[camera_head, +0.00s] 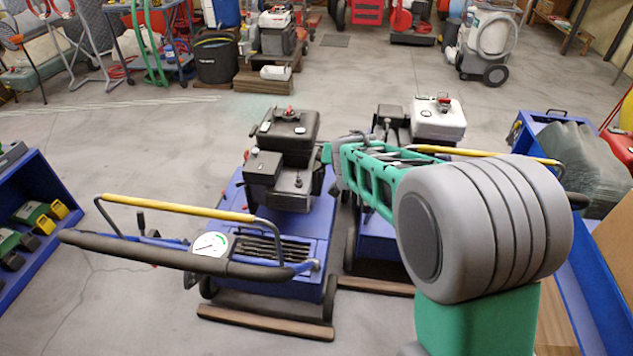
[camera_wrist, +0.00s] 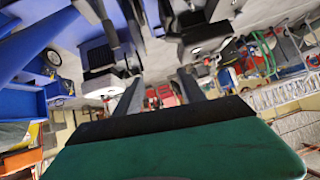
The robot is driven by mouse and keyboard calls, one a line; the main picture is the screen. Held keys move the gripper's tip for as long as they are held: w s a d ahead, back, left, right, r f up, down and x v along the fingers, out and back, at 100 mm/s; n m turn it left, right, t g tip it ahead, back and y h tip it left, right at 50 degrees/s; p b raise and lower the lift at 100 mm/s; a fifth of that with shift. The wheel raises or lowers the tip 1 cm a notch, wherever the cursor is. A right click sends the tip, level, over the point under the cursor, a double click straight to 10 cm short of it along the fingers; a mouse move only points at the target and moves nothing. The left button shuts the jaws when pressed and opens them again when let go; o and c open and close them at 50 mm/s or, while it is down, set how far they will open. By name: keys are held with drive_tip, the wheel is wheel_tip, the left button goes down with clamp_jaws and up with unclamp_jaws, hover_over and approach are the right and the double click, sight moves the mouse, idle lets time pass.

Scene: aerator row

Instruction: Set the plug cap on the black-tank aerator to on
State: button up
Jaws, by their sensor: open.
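The black-tank aerator (camera_head: 272,225) is a blue machine at the centre left of the head view, with a black tank (camera_head: 290,128) on a black engine (camera_head: 280,180). I cannot make out its plug cap or how it is set. My gripper (camera_head: 340,146) is at the far end of my green arm, just right of this engine, between the two aerators. I cannot tell whether it touches anything. In the wrist view my gripper (camera_wrist: 160,92) has its two dark fingers apart, with nothing visible between them. That view is strongly tilted, with blue and dark machine parts along its top.
A white-tank aerator (camera_head: 437,122) stands close on the right, partly behind my arm. The black-tank aerator's yellow-and-black handle (camera_head: 180,208) reaches toward the front left. Blue bins stand at the left (camera_head: 35,205) and right (camera_head: 585,290). Bare floor (camera_head: 150,150) lies at the left.

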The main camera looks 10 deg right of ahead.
sight(323, 166)
drive_tip(key=w+f+t+b, duration=0.2)
drive_tip(key=w+f+b, duration=0.1)
drive_tip(key=w+f, duration=0.2)
drive_tip(key=w+a+f+t+b, duration=0.1)
drive_tip(key=w+f+t+b, duration=0.2)
drive_tip(key=w+f, duration=0.2)
drive_tip(key=w+a+f+t+b, duration=0.1)
drive_tip(key=w+f+t+b, duration=0.1)
drive_tip(key=f, duration=0.7)
drive_tip(key=shift+w+a+f+m+t+b, duration=0.1)
drive_tip(key=shift+w+f+m+t+b, duration=0.1)
drive_tip(key=shift+w+b, duration=0.35)
drive_tip(key=shift+w+a+f+m+t+b, duration=0.1)
drive_tip(key=shift+w+m+b, duration=0.1)
drive_tip(key=shift+w, duration=0.65)
drive_tip(key=w+b, duration=0.1)
drive_tip(key=w, duration=0.6)
drive_tip(key=shift+w+d+r, duration=0.15)
drive_tip(key=shift+w+d, duration=0.1)
drive_tip(key=shift+d, duration=0.2)
clamp_jaws()
